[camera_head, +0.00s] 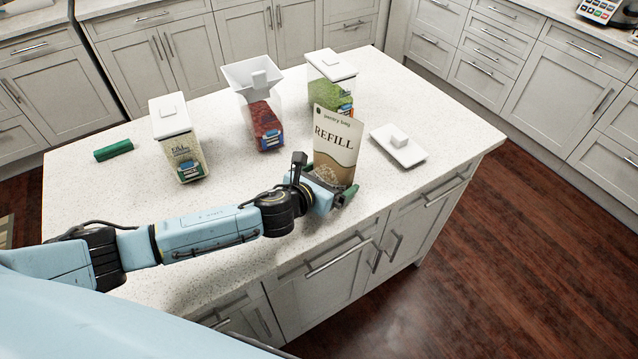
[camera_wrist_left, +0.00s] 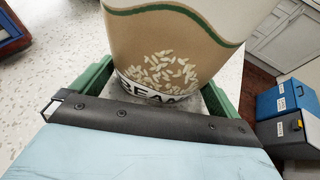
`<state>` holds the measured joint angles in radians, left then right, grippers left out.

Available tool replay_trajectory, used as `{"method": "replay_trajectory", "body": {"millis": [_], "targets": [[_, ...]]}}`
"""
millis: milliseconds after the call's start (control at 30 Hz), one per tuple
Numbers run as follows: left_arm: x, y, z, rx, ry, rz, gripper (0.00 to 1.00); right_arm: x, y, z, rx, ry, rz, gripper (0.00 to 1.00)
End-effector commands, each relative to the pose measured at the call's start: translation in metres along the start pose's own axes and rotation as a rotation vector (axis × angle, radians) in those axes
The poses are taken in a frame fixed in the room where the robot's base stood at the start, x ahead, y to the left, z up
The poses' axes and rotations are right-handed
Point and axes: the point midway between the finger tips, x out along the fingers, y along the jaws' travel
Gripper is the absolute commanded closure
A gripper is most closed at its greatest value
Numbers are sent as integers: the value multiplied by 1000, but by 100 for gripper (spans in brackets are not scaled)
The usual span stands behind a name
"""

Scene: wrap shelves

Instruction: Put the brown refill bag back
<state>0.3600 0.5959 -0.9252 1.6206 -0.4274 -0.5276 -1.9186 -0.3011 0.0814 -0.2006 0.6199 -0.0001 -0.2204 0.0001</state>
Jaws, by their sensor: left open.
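The brown refill bag (camera_head: 336,145), with a cream band reading "REFILL", stands upright near the front edge of the island counter. It fills the upper middle of the left wrist view (camera_wrist_left: 165,50), where its pale grain print shows. My left gripper (camera_head: 331,183) is open, low at the bag, with its green fingers on either side of it. In the left wrist view the gripper (camera_wrist_left: 155,88) has the bag between its fingers. I cannot tell whether the fingers touch it. My right gripper is not in view.
A lidded container (camera_head: 178,138), a red-filled container with a white funnel (camera_head: 252,75) and a lidded green-filled container (camera_head: 331,80) stand behind the bag. A loose white lid (camera_head: 399,147) lies right. A green cylinder (camera_head: 113,150) lies far left. The counter's front left is clear apart from my arm.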

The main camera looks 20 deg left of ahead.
Motion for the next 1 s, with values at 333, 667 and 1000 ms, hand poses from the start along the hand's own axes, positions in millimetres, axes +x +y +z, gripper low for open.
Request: {"method": "replay_trajectory", "body": {"millis": [333, 667, 1000], "targets": [[-58, 0, 0, 1, 2, -1, 0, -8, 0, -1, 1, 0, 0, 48], [-110, 0, -1, 1, 2, 0, 0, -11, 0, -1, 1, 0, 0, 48], [-119, 0, 0, 0, 1, 1, 0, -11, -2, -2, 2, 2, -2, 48]]}}
